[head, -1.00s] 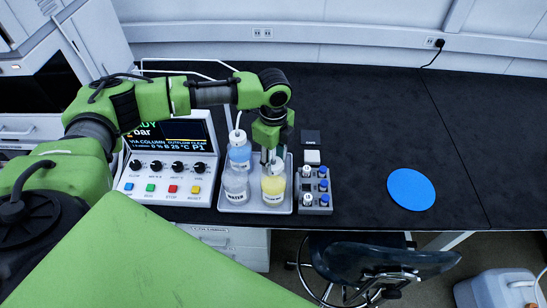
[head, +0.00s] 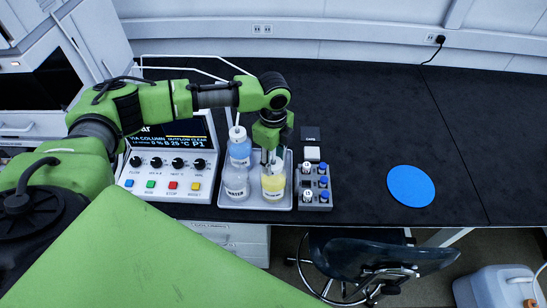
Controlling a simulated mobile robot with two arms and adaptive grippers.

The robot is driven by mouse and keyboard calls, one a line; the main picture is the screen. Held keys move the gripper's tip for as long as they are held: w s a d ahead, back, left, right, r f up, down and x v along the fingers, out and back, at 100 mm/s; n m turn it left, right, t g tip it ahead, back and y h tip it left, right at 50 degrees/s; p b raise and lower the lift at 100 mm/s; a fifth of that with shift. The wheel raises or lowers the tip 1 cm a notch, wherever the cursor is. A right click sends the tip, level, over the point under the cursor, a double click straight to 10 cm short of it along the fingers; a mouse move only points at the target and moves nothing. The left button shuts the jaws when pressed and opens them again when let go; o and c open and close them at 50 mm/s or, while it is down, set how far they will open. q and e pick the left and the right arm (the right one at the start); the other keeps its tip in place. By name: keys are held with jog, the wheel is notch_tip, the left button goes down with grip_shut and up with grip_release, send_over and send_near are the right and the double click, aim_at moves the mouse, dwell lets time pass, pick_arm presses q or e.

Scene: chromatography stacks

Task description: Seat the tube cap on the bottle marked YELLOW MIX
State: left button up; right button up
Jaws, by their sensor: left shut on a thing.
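The bottle marked YELLOW MIX (head: 273,186) holds yellow liquid and stands upright at the right front of a light grey tray (head: 228,201). My left gripper (head: 269,162) points down right over its top. The fingers are shut on a small pale thing at the bottle's mouth, which looks like the tube cap. The fingers hide most of the cap, so I cannot tell whether it touches the bottle or is level. My right gripper is not in view.
A blue-liquid bottle (head: 240,154) with a white tube and a WATER bottle (head: 236,184) stand close to the left. A vial rack (head: 315,188) is close on the right. The control box (head: 165,175) stands left. A blue disc (head: 410,187) lies on clear black bench.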

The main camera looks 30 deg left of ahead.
aim_at(273, 157)
pick_arm(q)
jog(key=o, duration=1.2)
jog(key=o, duration=0.4)
notch_tip(273, 157, up, 5)
jog(key=p, duration=0.5)
jog(key=shift+p, duration=0.3)
jog(key=shift+r+p, duration=0.5)
jog(key=shift+r, duration=0.55)
